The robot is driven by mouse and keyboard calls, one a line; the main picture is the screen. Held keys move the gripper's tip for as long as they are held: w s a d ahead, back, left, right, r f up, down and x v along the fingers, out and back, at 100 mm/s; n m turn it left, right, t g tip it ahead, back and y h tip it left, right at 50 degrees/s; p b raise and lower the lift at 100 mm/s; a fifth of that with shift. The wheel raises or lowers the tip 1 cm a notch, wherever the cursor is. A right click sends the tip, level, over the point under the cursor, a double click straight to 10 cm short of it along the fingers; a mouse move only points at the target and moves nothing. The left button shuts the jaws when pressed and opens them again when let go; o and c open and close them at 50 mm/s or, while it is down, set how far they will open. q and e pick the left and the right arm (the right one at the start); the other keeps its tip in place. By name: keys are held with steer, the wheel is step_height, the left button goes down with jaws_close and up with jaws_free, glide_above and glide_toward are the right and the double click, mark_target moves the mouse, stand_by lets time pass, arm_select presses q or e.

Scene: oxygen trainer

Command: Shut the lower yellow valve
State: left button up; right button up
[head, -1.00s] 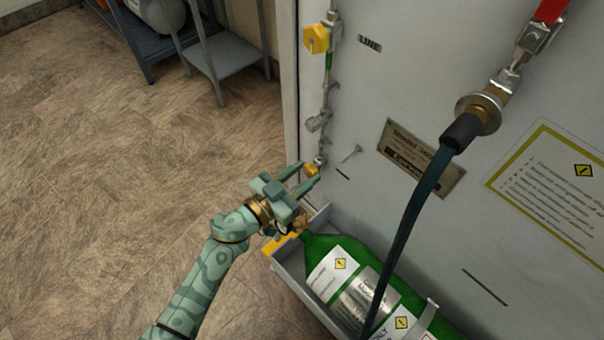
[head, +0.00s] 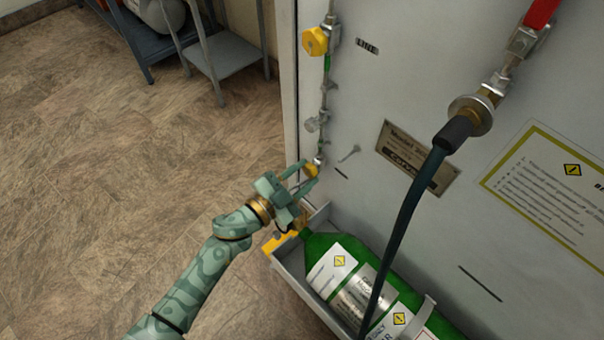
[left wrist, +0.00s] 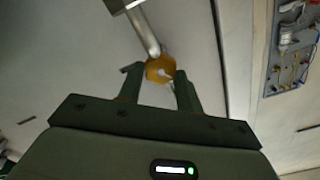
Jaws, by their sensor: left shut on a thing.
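The lower yellow valve (head: 310,171) is a small yellow knob low on the pipe run along the left edge of the grey panel. My left gripper (head: 303,176) is at it, with one finger on each side, shut on the knob. In the left wrist view the yellow knob (left wrist: 160,69) sits between the fingertips (left wrist: 157,74), at the end of a metal stem. My fingers hide part of the knob in the head view. The upper yellow valve (head: 315,41) is higher on the same pipe, clear of the gripper. My right gripper is not in view.
A green gas cylinder (head: 336,262) lies in a grey tray (head: 291,283) just below the gripper. A dark hose (head: 405,220) hangs from a brass fitting (head: 470,115) at the right. A grey shelf (head: 228,55) stands at the back left. The floor at left is clear.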

arm_select(q)
steer(key=m, duration=0.4)
steer(key=shift+s+f, duration=0.1)
steer(key=shift+f, duration=0.05)
steer(key=shift+m+b, duration=0.5)
steer(key=shift+m, duration=1.2)
steer(key=shift+f, duration=0.1)
steer(key=o, duration=1)
